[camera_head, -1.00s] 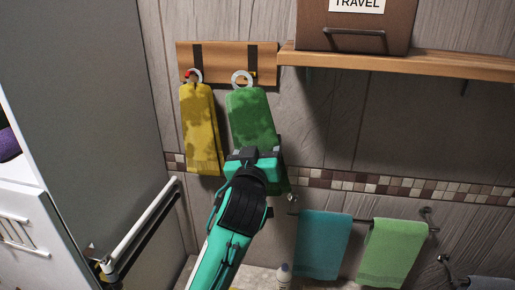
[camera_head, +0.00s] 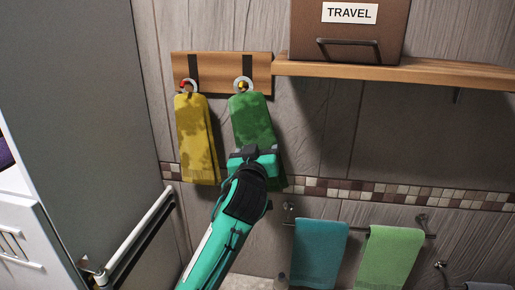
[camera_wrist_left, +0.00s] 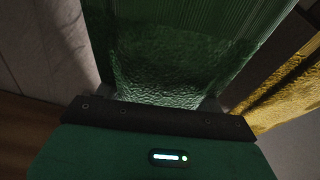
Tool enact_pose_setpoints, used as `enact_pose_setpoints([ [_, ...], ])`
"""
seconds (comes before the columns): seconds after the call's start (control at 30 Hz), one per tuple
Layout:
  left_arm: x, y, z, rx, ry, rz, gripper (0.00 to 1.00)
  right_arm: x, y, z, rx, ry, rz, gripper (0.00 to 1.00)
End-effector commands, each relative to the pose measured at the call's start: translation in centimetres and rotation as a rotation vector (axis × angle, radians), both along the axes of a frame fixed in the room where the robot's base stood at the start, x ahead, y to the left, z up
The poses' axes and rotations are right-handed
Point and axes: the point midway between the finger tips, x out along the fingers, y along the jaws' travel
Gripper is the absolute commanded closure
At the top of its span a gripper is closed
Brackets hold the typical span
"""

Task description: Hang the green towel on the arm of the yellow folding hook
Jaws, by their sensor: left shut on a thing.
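The green towel (camera_head: 250,118) hangs below a light ring (camera_head: 243,85) in front of the wooden hook board (camera_head: 222,68). A small yellow part of the folding hook (camera_head: 242,86) shows inside the ring; I cannot tell whether its arm passes through the ring. My left gripper (camera_head: 253,152) is shut on the green towel's lower part, with some cloth hanging below the jaws. The left wrist view shows green cloth (camera_wrist_left: 170,70) filling the space beyond the gripper. My right gripper is not in view.
A yellow towel (camera_head: 196,135) hangs by a ring at a red hook (camera_head: 183,85), close on the left. A wooden shelf (camera_head: 400,72) with a TRAVEL box (camera_head: 350,35) is at right. Teal (camera_head: 319,255) and light green (camera_head: 390,255) towels hang on a rail below. A tall grey cabinet (camera_head: 90,120) stands left.

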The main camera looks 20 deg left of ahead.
Motion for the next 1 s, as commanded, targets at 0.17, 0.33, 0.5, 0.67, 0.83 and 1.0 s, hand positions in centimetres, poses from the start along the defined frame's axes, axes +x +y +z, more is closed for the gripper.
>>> enact_pose_setpoints([
  [0.17, 1.1, 0.3, 0.1, 0.001, -0.002, 0.001, 0.55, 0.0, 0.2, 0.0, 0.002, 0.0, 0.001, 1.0],
  [0.33, 1.9, 0.4, -0.6, -0.002, 0.0, 0.0, 0.55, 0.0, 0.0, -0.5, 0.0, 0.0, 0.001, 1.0],
  [0.5, 2.4, 0.6, -0.9, -0.002, -0.001, -0.001, 0.55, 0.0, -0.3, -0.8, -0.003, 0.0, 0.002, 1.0],
  [0.67, 2.6, 0.6, -1.0, -0.001, 0.0, -0.001, 0.55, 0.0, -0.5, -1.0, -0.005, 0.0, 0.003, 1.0],
  [0.83, 2.6, 0.6, -1.0, -0.001, 0.0, -0.001, 0.55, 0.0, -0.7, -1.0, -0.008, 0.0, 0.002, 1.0],
  [1.0, 2.6, 0.6, -1.0, -0.001, 0.0, -0.001, 0.55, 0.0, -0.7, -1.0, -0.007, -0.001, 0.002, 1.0],
])
